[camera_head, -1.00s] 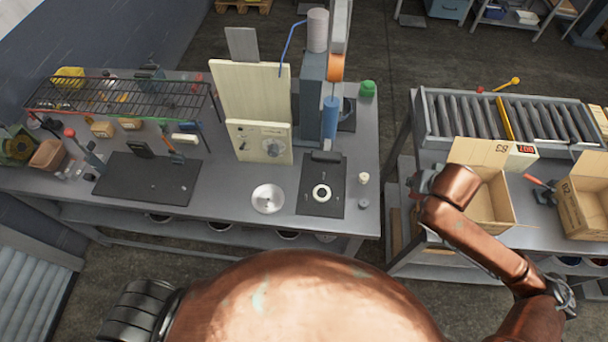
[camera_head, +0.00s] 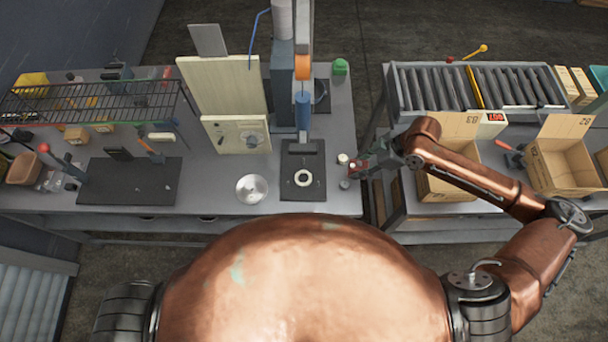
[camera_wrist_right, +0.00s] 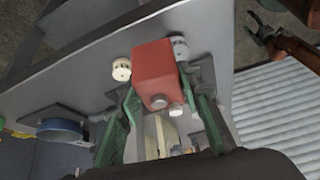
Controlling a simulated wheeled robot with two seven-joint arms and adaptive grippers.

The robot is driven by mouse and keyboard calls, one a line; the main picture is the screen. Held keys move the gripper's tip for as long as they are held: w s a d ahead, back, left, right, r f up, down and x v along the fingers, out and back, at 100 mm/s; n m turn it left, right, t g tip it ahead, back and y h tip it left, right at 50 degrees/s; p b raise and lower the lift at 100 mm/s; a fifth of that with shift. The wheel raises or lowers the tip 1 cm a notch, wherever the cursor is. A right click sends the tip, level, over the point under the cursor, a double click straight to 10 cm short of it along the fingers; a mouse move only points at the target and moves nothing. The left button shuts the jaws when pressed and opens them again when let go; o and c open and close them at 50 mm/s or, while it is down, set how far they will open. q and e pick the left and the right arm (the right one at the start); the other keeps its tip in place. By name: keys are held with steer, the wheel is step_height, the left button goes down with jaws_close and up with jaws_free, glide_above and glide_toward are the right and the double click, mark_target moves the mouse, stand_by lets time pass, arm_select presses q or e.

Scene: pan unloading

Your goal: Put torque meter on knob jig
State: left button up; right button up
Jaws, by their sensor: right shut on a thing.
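My right gripper (camera_head: 366,165) is at the right edge of the left workbench. It is shut on a red block with a round grey button on its end (camera_wrist_right: 154,72), which I take to be the torque meter; the block also shows small in the head view (camera_head: 357,169). In the right wrist view the green fingers (camera_wrist_right: 160,92) flank the block. A cream panel with a round knob dial (camera_head: 232,135), which seems to be the knob jig, stands upright on the bench, left of the gripper. My left gripper is out of view.
A black plate with a white ring (camera_head: 303,190) and a metal bowl (camera_head: 251,188) lie between panel and gripper. Small white cylinders (camera_head: 343,158) stand close to the gripper. A press column (camera_head: 303,110) rises behind. An open carton (camera_head: 447,187) stands on the right bench.

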steer(key=shift+s+r+n+g, duration=0.1)
steer(key=shift+n+g, duration=0.2)
steer(key=shift+n, duration=0.5)
steer(key=shift+a+p, duration=0.3)
steer(key=shift+p, duration=0.05)
steer(key=p, duration=0.2)
glide_toward(296, 179)
steer(key=shift+a+f, duration=0.15)
steer(key=shift+a, duration=0.45)
steer(key=shift+a+f, duration=0.2)
steer(key=shift+a, duration=0.45)
steer(key=shift+f+p, duration=0.4)
steer(key=shift+f, duration=1.4)
steer(key=o, duration=1.4)
steer(key=shift+f, duration=0.1)
steer(key=shift+c, duration=0.2)
steer(key=v, duration=1.2)
steer(key=shift+w+b, duration=0.25)
steer(key=shift+b, duration=0.05)
